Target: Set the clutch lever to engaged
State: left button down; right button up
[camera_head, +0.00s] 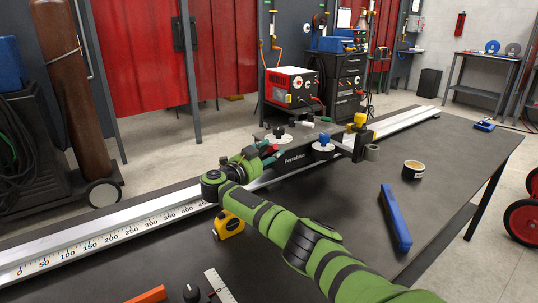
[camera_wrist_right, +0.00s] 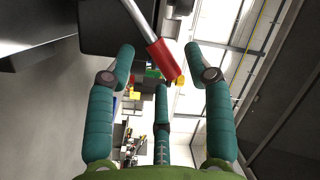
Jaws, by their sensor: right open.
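The clutch lever's red grip (camera_wrist_right: 165,60) hangs on a pale metal rod in the right wrist view. It lies between the spread teal fingers of my right gripper (camera_wrist_right: 160,52), with gaps at both sides. I cannot tell whether the far finger touches it. In the head view, my right gripper (camera_head: 268,153) is open at the left end of the dark carriage (camera_head: 293,159) on the ruled rail. A small part of the red grip (camera_head: 265,143) shows there; the hand hides most of the lever. My left gripper is not in view.
The ruled rail (camera_head: 88,243) crosses the dark bench. A yellow tape measure (camera_head: 229,224) lies under my right arm. A yellow-topped knob (camera_head: 359,119) stands on the rail assembly.

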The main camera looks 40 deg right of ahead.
jog(key=shift+d, duration=0.25)
